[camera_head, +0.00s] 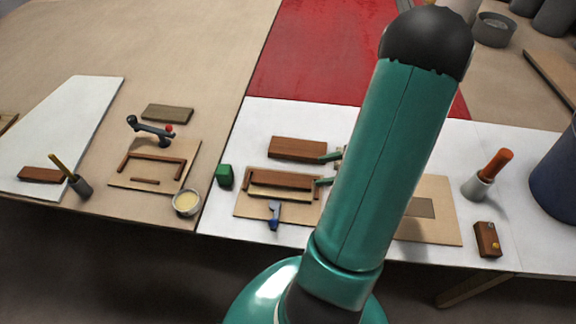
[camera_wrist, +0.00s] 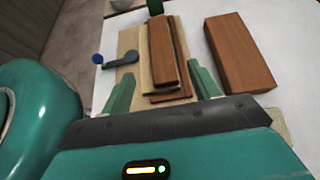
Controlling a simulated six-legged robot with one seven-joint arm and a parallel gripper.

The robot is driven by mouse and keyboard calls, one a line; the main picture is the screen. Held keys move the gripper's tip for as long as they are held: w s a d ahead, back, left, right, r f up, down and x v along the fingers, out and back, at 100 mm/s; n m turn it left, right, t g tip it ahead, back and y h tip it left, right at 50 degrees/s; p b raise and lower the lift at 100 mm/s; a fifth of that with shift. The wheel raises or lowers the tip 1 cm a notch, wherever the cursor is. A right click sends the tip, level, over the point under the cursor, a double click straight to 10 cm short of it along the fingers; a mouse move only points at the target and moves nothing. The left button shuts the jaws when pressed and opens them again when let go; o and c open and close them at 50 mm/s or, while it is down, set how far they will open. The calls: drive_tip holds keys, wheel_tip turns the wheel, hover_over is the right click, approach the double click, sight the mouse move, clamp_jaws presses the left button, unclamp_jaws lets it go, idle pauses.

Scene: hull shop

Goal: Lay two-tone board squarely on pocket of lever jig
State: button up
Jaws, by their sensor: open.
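A board with a brown face and a tan strip, which I take for the two-tone board (camera_head: 283,180), lies at a jig with a blue lever (camera_head: 275,212) on the white table. In the wrist view the board (camera_wrist: 162,52) lies lengthwise ahead of my gripper (camera_wrist: 163,88), its near end between the open green fingers. I see no grip on it. In the head view my gripper (camera_head: 328,169) is at the board's right end, partly behind my arm. The blue lever also shows in the wrist view (camera_wrist: 122,61), left of the board. The pocket is mostly covered.
A brown block (camera_head: 297,149) lies just behind the board; it is close to the right finger in the wrist view (camera_wrist: 240,54). A green block (camera_head: 225,176) stands left of the jig. Another jig (camera_head: 118,179) with a red-knobbed lever and a cream-filled bowl (camera_head: 187,203) are further left.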

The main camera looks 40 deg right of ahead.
drive_tip(key=w+a+r+n+g+h, duration=0.1)
drive_tip(key=w+a+r+n+g, duration=0.25)
drive_tip(key=a+r+n, duration=0.3)
drive_tip(key=w+a+r+n+g, duration=0.3)
drive_tip(key=a+r+n+g, duration=0.15)
drive_tip(key=a+n, duration=0.3)
drive_tip(key=s+a+r+n+t+h, duration=0.2)
drive_tip(key=a+r+n+t+h, duration=0.2)
drive_tip(key=a+r+n, duration=0.9)
drive_tip(key=a+n+h, duration=0.1)
drive_tip(key=a+h, duration=0.1)
drive_tip(key=shift+s+a+h, duration=0.15)
drive_tip(key=shift+s+h, duration=0.15)
drive_tip(key=shift+s, duration=0.1)
